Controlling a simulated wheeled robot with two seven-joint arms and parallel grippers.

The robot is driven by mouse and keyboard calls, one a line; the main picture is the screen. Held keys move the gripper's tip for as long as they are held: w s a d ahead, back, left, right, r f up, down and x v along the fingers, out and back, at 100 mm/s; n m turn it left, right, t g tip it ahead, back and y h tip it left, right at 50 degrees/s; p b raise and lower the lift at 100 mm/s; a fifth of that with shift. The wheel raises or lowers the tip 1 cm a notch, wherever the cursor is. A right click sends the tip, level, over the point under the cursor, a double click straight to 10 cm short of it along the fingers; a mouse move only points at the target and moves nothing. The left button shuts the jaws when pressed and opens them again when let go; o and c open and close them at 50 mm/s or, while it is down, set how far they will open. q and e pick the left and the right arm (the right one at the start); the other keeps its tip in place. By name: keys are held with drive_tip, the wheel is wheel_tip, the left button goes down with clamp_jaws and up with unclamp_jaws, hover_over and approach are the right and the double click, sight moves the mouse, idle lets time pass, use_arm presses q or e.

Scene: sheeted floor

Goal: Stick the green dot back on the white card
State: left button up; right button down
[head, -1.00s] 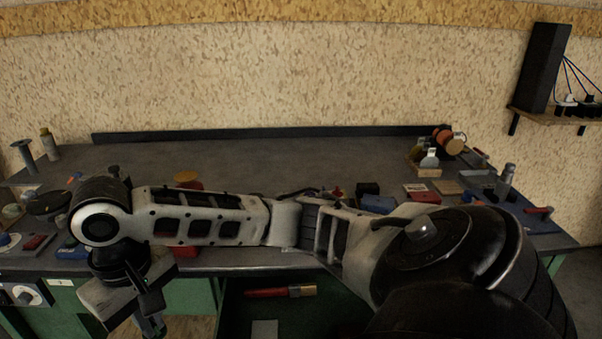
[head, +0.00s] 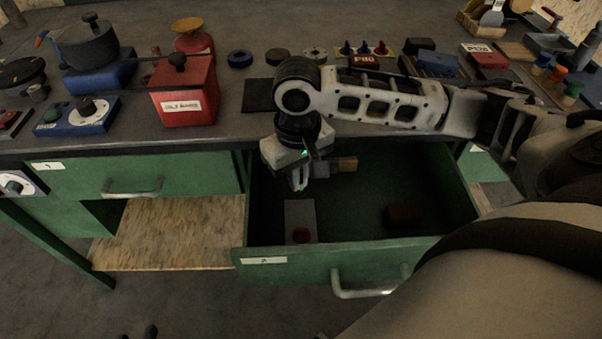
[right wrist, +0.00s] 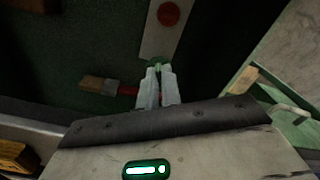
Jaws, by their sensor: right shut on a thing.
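The white card (head: 299,218) lies in the open green drawer, near its left front corner. A red dot (head: 301,236) is on the card's near end; both also show in the right wrist view, the card (right wrist: 152,43) and the red dot (right wrist: 168,13). My right gripper (head: 299,184) points down over the drawer, at the card's far end. Its fingers are shut on the green dot (right wrist: 157,62), which shows at the fingertips in the right wrist view. I cannot tell whether the dot touches the card. My left gripper is not in view.
A dark red block (head: 402,215) lies to the right in the drawer (head: 310,262). A red box (head: 185,92), a blue box (head: 100,75) and small parts crowd the bench top (head: 228,118).

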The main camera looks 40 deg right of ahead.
drive_tip(key=shift+d+f, duration=0.15)
drive_tip(key=shift+f, duration=0.4)
drive_tip(key=shift+r, duration=0.1)
